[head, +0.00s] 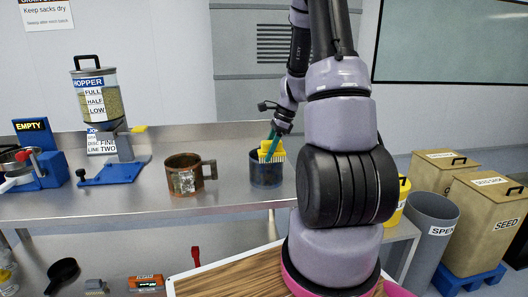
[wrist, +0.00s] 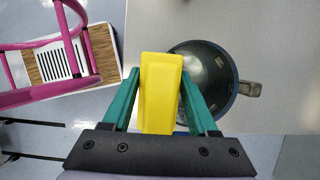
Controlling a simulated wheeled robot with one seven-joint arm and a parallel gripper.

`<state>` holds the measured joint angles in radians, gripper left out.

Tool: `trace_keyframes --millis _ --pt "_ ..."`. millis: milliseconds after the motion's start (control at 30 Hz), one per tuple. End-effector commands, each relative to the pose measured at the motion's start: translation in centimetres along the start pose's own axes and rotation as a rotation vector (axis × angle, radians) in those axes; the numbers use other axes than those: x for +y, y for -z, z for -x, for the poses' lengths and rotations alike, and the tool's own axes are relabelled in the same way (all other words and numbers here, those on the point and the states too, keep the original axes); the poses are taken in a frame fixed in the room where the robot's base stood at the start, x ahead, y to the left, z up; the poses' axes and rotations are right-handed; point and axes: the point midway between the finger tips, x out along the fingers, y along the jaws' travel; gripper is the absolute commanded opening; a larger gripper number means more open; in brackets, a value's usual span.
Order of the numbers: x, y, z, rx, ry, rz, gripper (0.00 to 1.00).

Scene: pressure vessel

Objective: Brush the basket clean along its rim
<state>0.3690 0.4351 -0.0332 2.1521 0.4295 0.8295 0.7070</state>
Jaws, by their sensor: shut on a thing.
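A dark blue round vessel, which I take for the basket (head: 266,174), stands upright on the steel counter. In the wrist view the basket (wrist: 212,68) shows its open mouth, a dark inside with a few pale specks, and a stub handle. My gripper (head: 272,133) has teal fingers and is shut on a yellow brush (head: 271,148) with pale bristles pointing down. The brush is at the basket's rim; I cannot tell whether the bristles touch it. In the wrist view the brush (wrist: 160,90) is between the fingers and overlaps the basket's left edge.
A brown handled pot (head: 185,178) with a pale patch stands left of the basket. Further left are a hopper (head: 95,98) and a blue stand marked EMPTY (head: 36,150). The counter (head: 232,198) is clear between the two pots. A grey bin (head: 430,222) stands right.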

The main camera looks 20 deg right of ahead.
Motion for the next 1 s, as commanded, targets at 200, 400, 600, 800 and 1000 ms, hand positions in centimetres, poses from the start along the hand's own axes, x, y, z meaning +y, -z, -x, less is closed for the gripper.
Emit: trace_keyframes --millis 200,400,600,800,1000 --pt "0.0 1.8 0.8 0.003 0.0 -0.003 0.15" --pt "0.0 1.6 0.7 0.001 -0.001 0.0 0.15" --pt "0.1 0.2 0.0 0.001 -0.001 0.002 0.15" --pt "0.1 -0.8 -0.6 0.001 -0.002 0.0 0.15" --pt "0.1 -1.6 -0.9 0.001 -0.003 0.001 0.15"
